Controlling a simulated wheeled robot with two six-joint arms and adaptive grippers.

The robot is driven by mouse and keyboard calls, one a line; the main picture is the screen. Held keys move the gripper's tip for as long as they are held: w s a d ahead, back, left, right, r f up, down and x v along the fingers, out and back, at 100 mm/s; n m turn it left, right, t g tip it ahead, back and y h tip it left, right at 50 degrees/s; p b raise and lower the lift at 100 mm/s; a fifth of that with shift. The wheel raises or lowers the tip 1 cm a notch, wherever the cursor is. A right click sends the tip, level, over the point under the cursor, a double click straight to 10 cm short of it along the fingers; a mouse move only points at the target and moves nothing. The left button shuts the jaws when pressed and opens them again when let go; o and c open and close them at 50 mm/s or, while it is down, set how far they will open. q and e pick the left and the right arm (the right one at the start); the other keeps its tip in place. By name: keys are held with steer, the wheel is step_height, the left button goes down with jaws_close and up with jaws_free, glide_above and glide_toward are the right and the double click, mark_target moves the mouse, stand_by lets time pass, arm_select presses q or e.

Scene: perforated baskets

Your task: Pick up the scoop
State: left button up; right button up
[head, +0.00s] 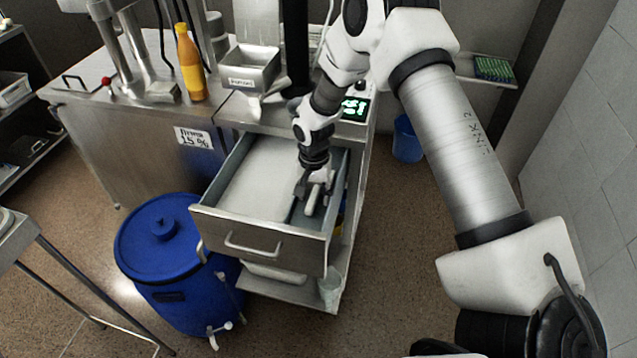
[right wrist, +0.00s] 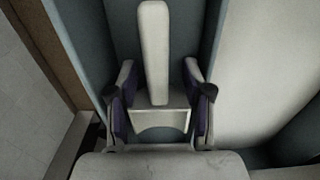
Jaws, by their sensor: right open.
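The scoop (head: 311,201) lies in the right-hand part of an open drawer (head: 262,244); only its pale handle shows clearly in the head view. In the right wrist view the scoop (right wrist: 153,50) has a long pale handle pointing away and a wider part with a curved edge nearer the wrist. My right gripper (head: 314,190) reaches down into the drawer over the scoop. In the right wrist view my right gripper (right wrist: 160,95) is open, with one finger on each side of the scoop and visible gaps. My left gripper is not in view.
The drawer walls stand close around my right gripper. A large pale panel (head: 262,175) fills the drawer's left part. A blue barrel (head: 160,245) stands on the floor at left. An orange bottle (head: 189,65) and a metal hopper (head: 250,68) are on the counter behind.

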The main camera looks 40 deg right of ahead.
mark_target(315, 192)
steer(key=shift+s+r, duration=0.15)
steer(key=shift+c, duration=0.4)
steer(key=shift+s+r, duration=0.1)
steer(key=shift+s, duration=0.05)
jaws_close()
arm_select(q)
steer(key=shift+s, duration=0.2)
